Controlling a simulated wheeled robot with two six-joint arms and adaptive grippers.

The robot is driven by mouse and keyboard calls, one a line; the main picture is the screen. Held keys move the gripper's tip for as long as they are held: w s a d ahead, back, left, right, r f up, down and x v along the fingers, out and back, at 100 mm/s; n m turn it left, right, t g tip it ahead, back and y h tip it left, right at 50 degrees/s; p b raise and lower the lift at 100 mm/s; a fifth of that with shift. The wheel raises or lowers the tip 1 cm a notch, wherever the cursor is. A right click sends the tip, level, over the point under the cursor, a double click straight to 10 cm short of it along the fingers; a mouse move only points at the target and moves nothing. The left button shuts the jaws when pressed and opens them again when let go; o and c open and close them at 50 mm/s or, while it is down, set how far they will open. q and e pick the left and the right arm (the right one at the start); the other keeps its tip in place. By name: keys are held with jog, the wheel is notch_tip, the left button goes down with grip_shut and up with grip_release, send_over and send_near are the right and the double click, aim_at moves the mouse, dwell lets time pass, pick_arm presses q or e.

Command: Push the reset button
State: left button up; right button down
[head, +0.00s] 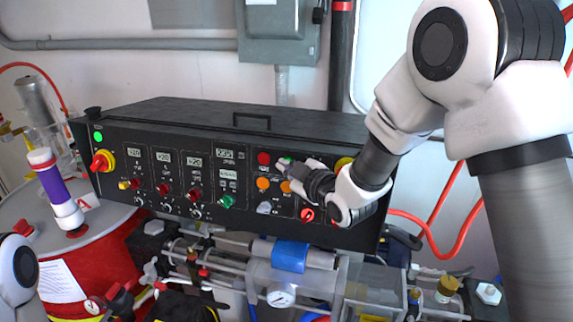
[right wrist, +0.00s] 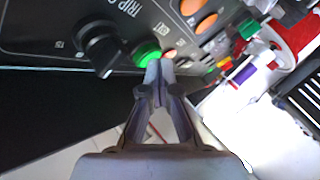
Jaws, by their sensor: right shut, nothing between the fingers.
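The black control panel (head: 150,150) carries several coloured buttons and knobs. A green button (head: 284,160) sits in its upper right part, beside a red button (head: 263,158). My right gripper (head: 283,169) is shut and empty, its tips at this green button. In the right wrist view the shut fingertips (right wrist: 159,66) overlap the edge of the lit green button (right wrist: 147,54); I cannot tell whether they touch it. No label reading reset is legible, so I cannot tell which button is the reset. My left gripper is out of view.
A black selector knob (right wrist: 99,48) lies close beside the green button, and orange buttons (head: 263,184) sit below it. A red emergency knob (head: 101,161) is at the panel's left end. Pipes and a pressure gauge (head: 281,295) lie below the panel; a red drum (head: 95,265) stands left.

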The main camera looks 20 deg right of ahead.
jog(key=shift+s+a, duration=0.1)
jog(key=shift+s+a+r, duration=0.15)
jog(key=shift+s+a, duration=0.25)
jog(key=shift+s, duration=0.2)
jog(key=shift+s+a+r+b, duration=0.25)
jog(key=shift+s+a, duration=0.45)
jog(key=shift+s, duration=0.3)
jog(key=shift+s+a+r+b, duration=0.1)
jog(key=shift+s+a+r, duration=0.1)
jog(key=shift+s+a, duration=0.65)
jog(key=shift+s+d, duration=0.15)
jog(key=shift+d, duration=0.05)
